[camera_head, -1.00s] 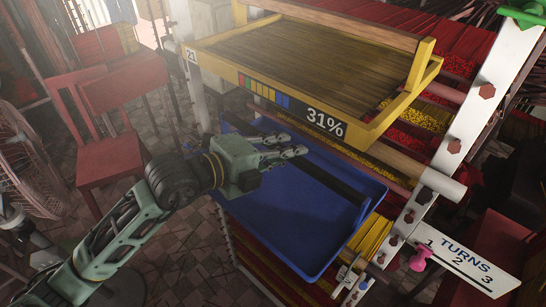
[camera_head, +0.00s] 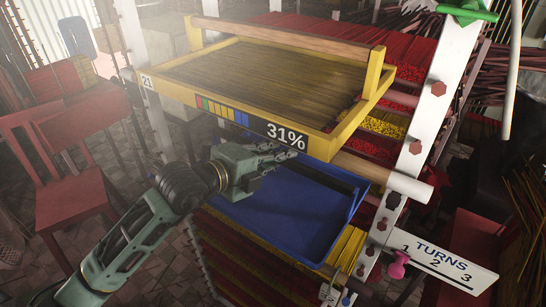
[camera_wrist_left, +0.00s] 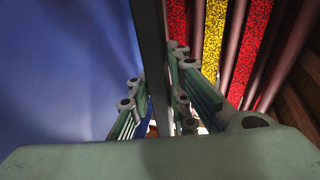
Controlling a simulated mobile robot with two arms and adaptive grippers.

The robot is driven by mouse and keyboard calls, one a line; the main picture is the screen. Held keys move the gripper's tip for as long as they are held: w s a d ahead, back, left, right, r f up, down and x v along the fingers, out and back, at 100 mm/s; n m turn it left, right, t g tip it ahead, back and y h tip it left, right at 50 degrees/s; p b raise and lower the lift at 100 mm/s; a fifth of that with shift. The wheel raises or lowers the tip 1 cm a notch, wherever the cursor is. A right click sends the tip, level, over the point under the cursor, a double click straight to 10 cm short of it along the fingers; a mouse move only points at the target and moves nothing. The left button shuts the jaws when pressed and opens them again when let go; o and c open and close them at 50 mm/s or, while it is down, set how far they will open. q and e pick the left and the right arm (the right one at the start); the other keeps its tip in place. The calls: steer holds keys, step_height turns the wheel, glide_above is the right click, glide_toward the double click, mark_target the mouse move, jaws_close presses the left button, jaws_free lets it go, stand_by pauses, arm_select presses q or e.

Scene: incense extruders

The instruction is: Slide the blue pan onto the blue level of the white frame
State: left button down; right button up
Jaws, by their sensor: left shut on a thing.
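The blue pan (camera_head: 290,215) shows under the yellow tray in the head view, tilted in the picture, its near part outside the white frame (camera_head: 428,110). My left gripper (camera_head: 283,155) is shut on the dark bar (camera_wrist_left: 150,60) above the pan, seen between its fingers in the left wrist view. The pan's blue surface (camera_wrist_left: 60,70) fills the left of that view. The pan's far part is hidden by the yellow tray and my gripper. I cannot tell which level is the blue one. My right gripper is not in view.
The yellow tray (camera_head: 235,112) marked 31% sits above the pan, close over my fingers. A wooden roller (camera_head: 385,178), red and yellow incense layers (camera_head: 385,123) and a TURNS sign (camera_head: 440,262) are at the right. Red chairs (camera_head: 65,170) stand at the left.

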arm_select(q)
steer(key=shift+f, duration=0.3)
steer(key=c, duration=1.2)
jaws_free()
steer(key=shift+s+a, duration=0.7)
steer(key=shift+s, duration=0.25)
steer(key=shift+s+a+p, duration=0.3)
steer(key=shift+s+a, duration=0.5)
steer(key=shift+s, duration=0.3)
steer(key=shift+s+a+p, duration=0.25)
steer(key=shift+s+a, duration=0.5)
steer(key=shift+s, duration=0.3)
glide_above(241, 216)
